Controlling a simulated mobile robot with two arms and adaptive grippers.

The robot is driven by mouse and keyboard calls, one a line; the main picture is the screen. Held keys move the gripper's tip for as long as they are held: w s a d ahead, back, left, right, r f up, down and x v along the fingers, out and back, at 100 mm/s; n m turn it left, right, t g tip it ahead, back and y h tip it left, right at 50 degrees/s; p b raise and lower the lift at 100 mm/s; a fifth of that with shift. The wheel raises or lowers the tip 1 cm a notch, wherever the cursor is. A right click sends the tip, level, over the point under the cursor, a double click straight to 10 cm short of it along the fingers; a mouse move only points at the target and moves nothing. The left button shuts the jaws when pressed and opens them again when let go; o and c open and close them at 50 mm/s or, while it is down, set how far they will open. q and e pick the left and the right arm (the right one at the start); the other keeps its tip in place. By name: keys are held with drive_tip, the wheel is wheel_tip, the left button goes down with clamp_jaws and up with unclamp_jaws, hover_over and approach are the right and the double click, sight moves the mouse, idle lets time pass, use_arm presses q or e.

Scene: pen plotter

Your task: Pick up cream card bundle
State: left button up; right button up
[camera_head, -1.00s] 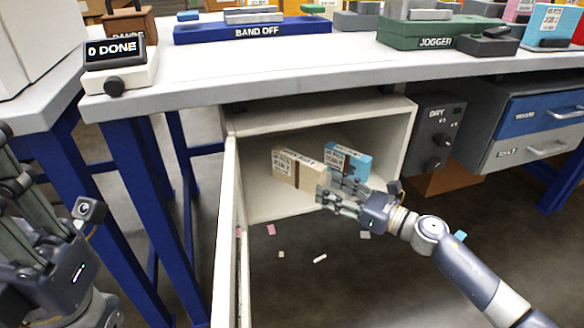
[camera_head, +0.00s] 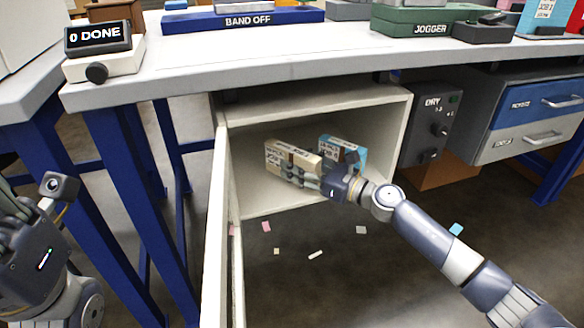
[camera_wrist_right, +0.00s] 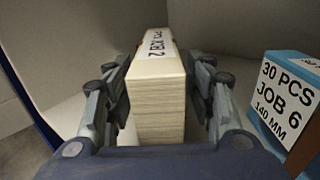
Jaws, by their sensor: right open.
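The cream card bundle (camera_head: 290,154) stands on the floor of the open cabinet (camera_head: 262,205) under the bench, left of the blue bundle (camera_head: 347,152). My right gripper (camera_head: 306,174) reaches into the cabinet at the cream bundle. In the right wrist view the cream bundle (camera_wrist_right: 157,90) stands between the two open fingers of my right gripper (camera_wrist_right: 160,105), one on each side. A narrow gap shows on the right; contact on the left is hard to tell. My left gripper (camera_head: 25,225) is at the left edge, away from the cabinet; its fingertips are not clearly shown.
The blue bundle (camera_wrist_right: 290,100) stands close by on the right in the wrist view. The cabinet's open door (camera_head: 217,230) is at left. A grey control box (camera_head: 432,125) and drawers (camera_head: 535,118) are at right. Paper scraps lie on the floor.

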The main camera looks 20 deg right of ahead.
drive_tip(key=shift+x, duration=1.1)
clamp_jaws()
drive_tip(key=shift+r, duration=0.1)
